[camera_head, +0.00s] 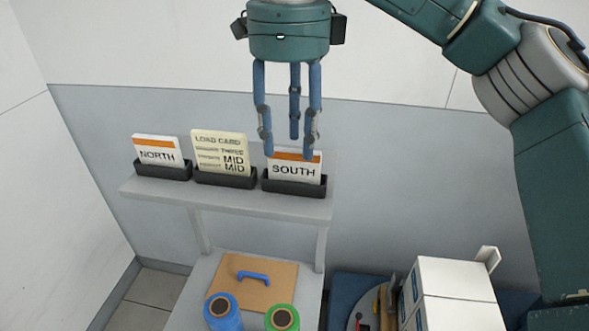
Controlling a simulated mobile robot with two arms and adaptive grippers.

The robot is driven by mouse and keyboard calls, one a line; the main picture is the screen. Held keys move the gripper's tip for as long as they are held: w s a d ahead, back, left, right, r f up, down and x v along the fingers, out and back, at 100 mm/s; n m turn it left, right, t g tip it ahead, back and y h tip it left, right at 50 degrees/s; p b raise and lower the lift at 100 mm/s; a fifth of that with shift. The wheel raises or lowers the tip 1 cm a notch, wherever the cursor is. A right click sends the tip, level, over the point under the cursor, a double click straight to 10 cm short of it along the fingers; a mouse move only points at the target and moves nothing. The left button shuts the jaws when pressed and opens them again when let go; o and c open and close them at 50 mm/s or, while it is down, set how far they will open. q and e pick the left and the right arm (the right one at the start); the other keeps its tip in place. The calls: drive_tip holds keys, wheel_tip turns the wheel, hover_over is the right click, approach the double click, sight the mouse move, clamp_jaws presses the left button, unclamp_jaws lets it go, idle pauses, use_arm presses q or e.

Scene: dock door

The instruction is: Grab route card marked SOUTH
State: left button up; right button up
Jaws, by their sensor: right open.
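The SOUTH route card (294,171) is white with an orange band along its top. It stands upright in a black holder (293,188) at the right end of the grey shelf (230,203). My right gripper (290,147) hangs above it, pointing down, with its blue fingers spread. The lower fingertips overlap the top edge of the card in the picture; whether they touch it I cannot tell. Nothing is between the fingers that I can see. My left gripper is not in view.
The NORTH card (158,151) and a cream load card (221,150) stand in holders to the left. Below are a brown board (262,289) with a blue handle, a blue spool (222,311) and a green spool (282,317). White boxes (452,290) stand at lower right.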

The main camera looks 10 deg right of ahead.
sight(294, 152)
drive_tip(key=f, duration=0.1)
drive_tip(key=f+p, duration=0.1)
drive_tip(key=f, duration=0.2)
drive_tip(key=shift+d, duration=0.3)
drive_tip(key=shift+s+f+p, duration=0.1)
drive_tip(key=shift+f+p, duration=0.2)
drive_tip(key=shift+f, duration=0.4)
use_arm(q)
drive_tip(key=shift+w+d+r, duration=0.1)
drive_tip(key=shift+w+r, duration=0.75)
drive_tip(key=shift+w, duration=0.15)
use_arm(e)
clamp_jaws()
